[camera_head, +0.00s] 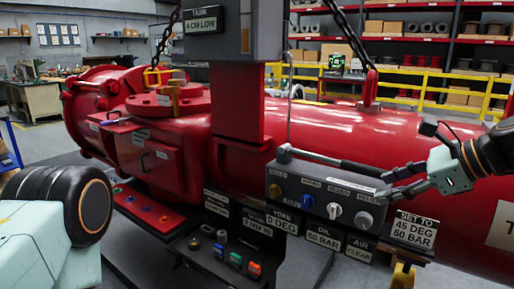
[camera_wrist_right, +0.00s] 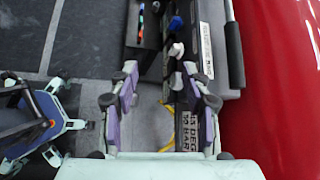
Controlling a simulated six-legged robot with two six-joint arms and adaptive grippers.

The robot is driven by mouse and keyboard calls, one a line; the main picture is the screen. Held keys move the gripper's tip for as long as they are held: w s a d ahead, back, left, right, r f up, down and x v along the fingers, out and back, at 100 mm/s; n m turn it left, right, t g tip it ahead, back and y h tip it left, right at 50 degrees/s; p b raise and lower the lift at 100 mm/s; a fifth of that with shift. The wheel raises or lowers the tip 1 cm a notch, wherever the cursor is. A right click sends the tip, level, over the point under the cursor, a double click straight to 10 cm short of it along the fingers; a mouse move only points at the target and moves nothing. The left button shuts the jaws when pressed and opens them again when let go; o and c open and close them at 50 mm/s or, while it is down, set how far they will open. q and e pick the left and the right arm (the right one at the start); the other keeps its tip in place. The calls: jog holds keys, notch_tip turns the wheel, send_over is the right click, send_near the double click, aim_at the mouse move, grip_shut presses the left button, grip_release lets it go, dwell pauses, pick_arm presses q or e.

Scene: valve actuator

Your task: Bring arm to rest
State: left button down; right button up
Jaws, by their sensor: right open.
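My right gripper (camera_head: 384,186) comes in from the right, in front of the red valve actuator (camera_head: 330,125). Its fingers are apart beside the right end of the grey control box (camera_head: 290,190); I cannot tell whether they touch it. In the right wrist view the same gripper (camera_wrist_right: 160,82) is open, with nothing held between its fingers. The box has a brass knob, a blue knob (camera_head: 307,201), a white knob (camera_head: 334,210) and a grey knob (camera_head: 364,220). My left arm shows at lower left, but its gripper is out of view.
A lower panel (camera_head: 225,255) with coloured buttons sits below the box. A grey lever (camera_head: 320,158) runs along the box top. Labels, including a "SET TO 45 DEG 50 BAR" sign (camera_head: 414,229), hang nearby. Yellow rails and shelves are behind.

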jog(key=s+f+n+h, duration=0.35)
jog(key=f+n, duration=0.55)
jog(key=f, duration=0.4)
jog(key=s+f+n+h, duration=0.3)
jog(key=s+f+n, duration=0.35)
jog(key=f, duration=0.65)
jog(key=s+a+f+n+g, duration=0.1)
jog(key=s+f+n+g, duration=0.1)
jog(key=s+f, duration=0.3)
jog(key=s+a+f+n+g, duration=0.1)
jog(key=s+f+n+g, duration=0.2)
jog(key=s, duration=0.9)
jog(key=s+a+f+n+g, duration=0.1)
jog(key=s+f+n+g, duration=0.1)
jog(key=s+f, duration=0.5)
jog(key=shift+s+a+f+g+b, duration=0.3)
jog(key=shift+s+a+f+b, duration=0.1)
jog(key=shift+s, duration=0.8)
jog(key=shift+n+h, duration=0.25)
